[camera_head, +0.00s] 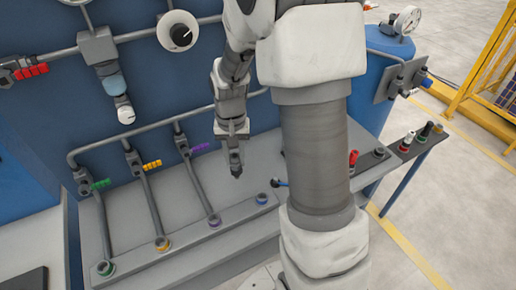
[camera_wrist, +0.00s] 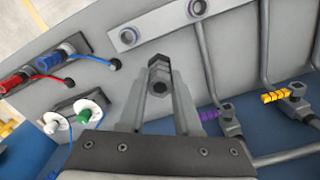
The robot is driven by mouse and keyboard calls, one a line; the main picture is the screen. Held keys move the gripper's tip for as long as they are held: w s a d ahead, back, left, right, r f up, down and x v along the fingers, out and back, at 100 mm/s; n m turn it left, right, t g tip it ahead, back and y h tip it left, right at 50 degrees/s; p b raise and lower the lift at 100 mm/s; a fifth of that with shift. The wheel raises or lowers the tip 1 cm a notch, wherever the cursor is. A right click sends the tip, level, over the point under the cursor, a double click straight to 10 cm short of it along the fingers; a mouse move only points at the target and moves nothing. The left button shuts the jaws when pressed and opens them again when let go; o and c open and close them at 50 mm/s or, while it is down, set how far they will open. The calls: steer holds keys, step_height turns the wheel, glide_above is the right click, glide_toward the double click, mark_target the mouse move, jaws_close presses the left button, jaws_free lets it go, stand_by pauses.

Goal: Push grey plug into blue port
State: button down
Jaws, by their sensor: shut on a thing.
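My gripper (camera_head: 234,146) hangs above the bench with its jaws shut on the grey plug (camera_head: 236,168). The dark, hexagonal plug points down from the jaws; in the wrist view it (camera_wrist: 159,74) sits between the two fingers. The blue port (camera_head: 262,198) is a small ring at the right end of the light grey rail. The plug is above and apart from it, a little up and left in the head view. In the wrist view the blue port (camera_wrist: 128,36) lies ahead and left of the plug. Its opening shows uncovered.
The rail also carries purple (camera_head: 214,220), yellow (camera_head: 162,244) and green (camera_head: 105,268) ports, with pipes running behind them. Coloured valve handles (camera_head: 152,164) stand along the back. In the wrist view, a holder with red and blue plugs (camera_wrist: 47,60) and their cables lies left.

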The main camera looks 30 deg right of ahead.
steer(key=s+d+r+m+p, duration=0.2)
steer(key=s+d+m+p, duration=0.15)
steer(key=d+m, duration=0.45)
step_height(320, 180, down, 9)
steer(key=a+m+b, duration=0.1)
steer(key=a+b, duration=0.1)
steer(key=b, duration=0.6)
steer(key=shift+s+m, duration=0.3)
steer(key=shift+s, duration=0.15)
steer(key=shift+f+b, duration=1.4)
steer(key=shift+f, duration=0.3)
steer(key=shift+r, duration=0.1)
steer(key=c, duration=0.5)
jaws_free()
steer(key=shift+r, duration=0.1)
